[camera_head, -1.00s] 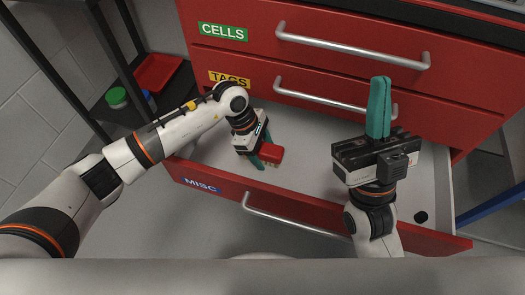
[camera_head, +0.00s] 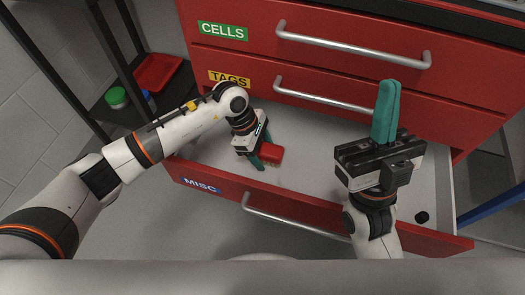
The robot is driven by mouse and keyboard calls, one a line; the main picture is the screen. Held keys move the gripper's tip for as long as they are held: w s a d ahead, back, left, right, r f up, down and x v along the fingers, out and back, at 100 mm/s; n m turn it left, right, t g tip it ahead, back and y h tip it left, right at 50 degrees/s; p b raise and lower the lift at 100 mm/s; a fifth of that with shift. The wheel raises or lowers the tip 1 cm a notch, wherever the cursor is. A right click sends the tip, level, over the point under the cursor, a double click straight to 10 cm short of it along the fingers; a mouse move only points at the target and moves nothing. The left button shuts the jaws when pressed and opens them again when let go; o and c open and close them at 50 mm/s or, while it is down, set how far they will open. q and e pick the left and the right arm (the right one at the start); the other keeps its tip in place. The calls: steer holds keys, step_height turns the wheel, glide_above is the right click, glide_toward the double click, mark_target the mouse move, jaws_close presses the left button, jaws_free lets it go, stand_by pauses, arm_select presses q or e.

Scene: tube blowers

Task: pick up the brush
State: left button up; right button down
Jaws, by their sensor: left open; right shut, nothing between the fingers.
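The brush (camera_head: 271,153) has a red body with pale bristles below. It lies in the open bottom drawer (camera_head: 310,180), left of the middle. My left gripper (camera_head: 259,155) reaches down into the drawer with its green fingers at the brush's left end. The fingers are open; whether they touch the brush cannot be seen clearly. My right gripper (camera_head: 386,112) is over the right part of the drawer, fingers pointing up and shut, with nothing between them.
The drawer front (camera_head: 205,185) is labelled MISC and has a metal handle (camera_head: 295,216). Closed drawers labelled CELLS (camera_head: 223,31) and TAGS (camera_head: 229,77) stand above. A small black round item (camera_head: 422,217) is in the drawer's right end. A shelf at left holds a red tray (camera_head: 158,72) and a green-lidded jar (camera_head: 116,97).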

stand_by(0.4)
arm_select(q)
steer(key=c, duration=1.1)
